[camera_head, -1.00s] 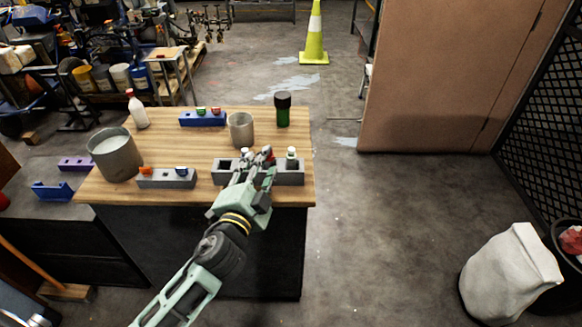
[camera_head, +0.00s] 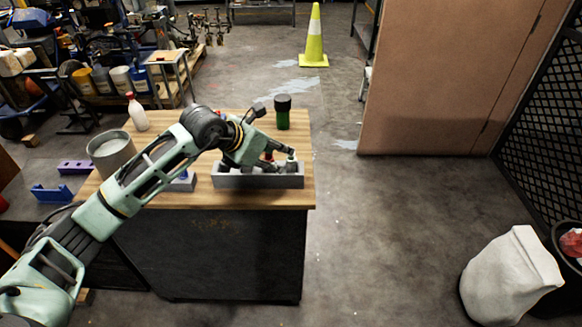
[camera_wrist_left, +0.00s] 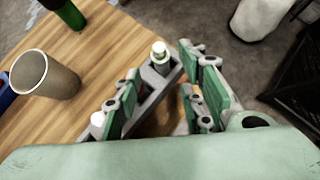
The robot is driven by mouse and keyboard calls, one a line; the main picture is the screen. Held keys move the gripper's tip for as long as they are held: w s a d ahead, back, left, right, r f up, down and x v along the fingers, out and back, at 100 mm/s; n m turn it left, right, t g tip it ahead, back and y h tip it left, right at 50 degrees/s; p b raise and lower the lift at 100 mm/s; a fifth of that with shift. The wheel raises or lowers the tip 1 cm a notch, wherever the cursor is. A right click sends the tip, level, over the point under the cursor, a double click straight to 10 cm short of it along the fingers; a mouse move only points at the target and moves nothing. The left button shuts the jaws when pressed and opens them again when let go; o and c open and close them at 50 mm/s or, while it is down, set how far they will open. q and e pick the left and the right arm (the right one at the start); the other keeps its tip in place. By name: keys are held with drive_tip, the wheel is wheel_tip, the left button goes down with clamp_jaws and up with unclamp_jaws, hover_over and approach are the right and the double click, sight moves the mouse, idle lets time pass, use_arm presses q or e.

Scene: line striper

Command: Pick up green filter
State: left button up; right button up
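A small white-topped piece with a green band (camera_head: 291,156) stands in the right part of the long grey holder (camera_head: 260,182) on the wooden table. It looks like the green filter, and it also shows in the left wrist view (camera_wrist_left: 160,52), just beyond my fingertips. My left gripper (camera_head: 279,157) is low over the holder, beside this piece. In the left wrist view the green-padded fingers (camera_wrist_left: 163,80) are spread apart, with nothing clearly held between them. A bit of red shows in the holder near the left finger. My right gripper is not in view.
A large grey pot (camera_head: 110,152) and a white bottle (camera_head: 137,113) stand at the left. A grey-brown cup (camera_wrist_left: 45,75) shows in the left wrist view.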

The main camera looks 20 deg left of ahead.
sight(288, 157)
use_arm(q)
drive_tip(key=p+x, duration=0.1)
drive_tip(key=x, duration=0.2)
drive_tip(key=p+x, duration=0.1)
drive_tip(key=x, duration=0.2)
drive_tip(key=shift+w+a+r, duration=0.15)
drive_tip(key=shift+w+r, duration=0.05)
drive_tip(key=shift+w, duration=0.05)
drive_tip(key=shift+f, duration=0.3)
drive_tip(key=shift+w, duration=0.1)
drive_tip(key=shift+r, duration=0.1)
clamp_jaws()
